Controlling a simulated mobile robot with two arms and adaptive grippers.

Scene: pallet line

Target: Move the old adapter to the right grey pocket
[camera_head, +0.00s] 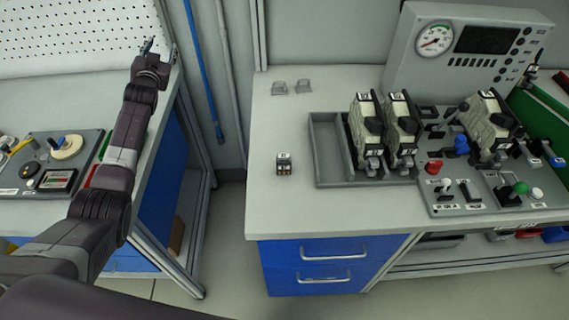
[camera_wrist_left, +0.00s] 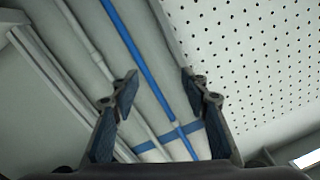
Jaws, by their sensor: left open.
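Three alike beige-and-black adapters show in the head view. Two, a left one (camera_head: 363,128) and a right one (camera_head: 401,125), stand side by side in the grey tray (camera_head: 330,183). A third adapter (camera_head: 487,128) sits tilted on the grey test panel at the right. I cannot tell which one is the old adapter. The tray's left pocket is empty; the adapters hide much of the rest. My left gripper (camera_head: 150,46) is far to the left of them, by the pegboard. In the wrist view it (camera_wrist_left: 160,95) is open and empty. My right gripper is out of view.
A small dark block (camera_head: 284,164) lies left of the tray. The test panel (camera_head: 440,204) carries knobs and switches, with a gauge box (camera_head: 470,40) behind. A floor gap separates the two benches.

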